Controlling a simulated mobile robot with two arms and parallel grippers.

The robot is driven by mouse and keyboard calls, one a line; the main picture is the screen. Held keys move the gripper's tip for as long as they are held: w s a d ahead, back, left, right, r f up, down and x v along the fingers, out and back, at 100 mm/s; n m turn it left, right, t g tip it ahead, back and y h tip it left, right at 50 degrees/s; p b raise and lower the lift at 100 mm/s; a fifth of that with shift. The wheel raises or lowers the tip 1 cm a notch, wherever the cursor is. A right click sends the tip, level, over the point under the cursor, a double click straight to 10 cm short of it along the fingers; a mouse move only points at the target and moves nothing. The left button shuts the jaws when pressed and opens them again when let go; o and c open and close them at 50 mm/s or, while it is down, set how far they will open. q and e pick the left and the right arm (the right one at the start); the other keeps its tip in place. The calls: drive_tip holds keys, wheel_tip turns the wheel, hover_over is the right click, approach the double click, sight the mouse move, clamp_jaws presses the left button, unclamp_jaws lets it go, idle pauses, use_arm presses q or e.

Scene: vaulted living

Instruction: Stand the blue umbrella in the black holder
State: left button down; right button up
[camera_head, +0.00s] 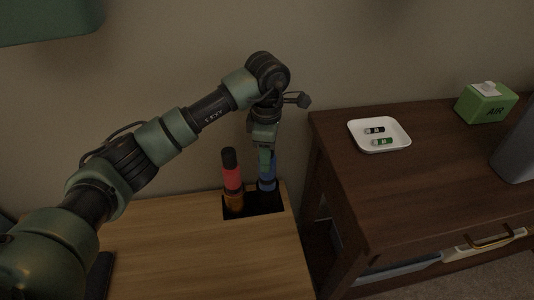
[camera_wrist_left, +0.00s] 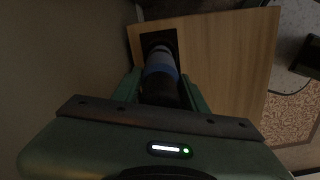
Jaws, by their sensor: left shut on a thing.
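The blue umbrella (camera_head: 267,184) is upright in my left gripper (camera_head: 266,155), its lower part at the right side of the black holder (camera_head: 272,208). The gripper is shut around its upper part from above. In the left wrist view the blue umbrella (camera_wrist_left: 160,65) runs down between the fingers toward the dark opening of the holder (camera_wrist_left: 147,38). Its lower tip is hidden, so I cannot tell whether it touches the bottom. My right gripper is not in view.
A red umbrella (camera_head: 231,178) with a black top stands in the holder's left side. The holder is at a light wooden surface (camera_head: 180,240) by the wall. A dark wooden table (camera_head: 420,185) to the right bears a white tray (camera_head: 356,144) with two batteries and a green box (camera_head: 484,105).

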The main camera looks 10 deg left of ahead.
use_arm(q)
drive_tip(key=c, duration=0.8)
unclamp_jaws()
drive_tip(key=shift+r, duration=0.2)
drive_tip(key=shift+r+p, duration=0.55)
drive_tip(key=shift+p, duration=0.05)
wheel_tip(320, 180, up, 11)
drive_tip(key=shift+f+p, duration=0.2)
drive_tip(key=shift+p, duration=0.25)
drive_tip(key=shift+r, duration=0.6)
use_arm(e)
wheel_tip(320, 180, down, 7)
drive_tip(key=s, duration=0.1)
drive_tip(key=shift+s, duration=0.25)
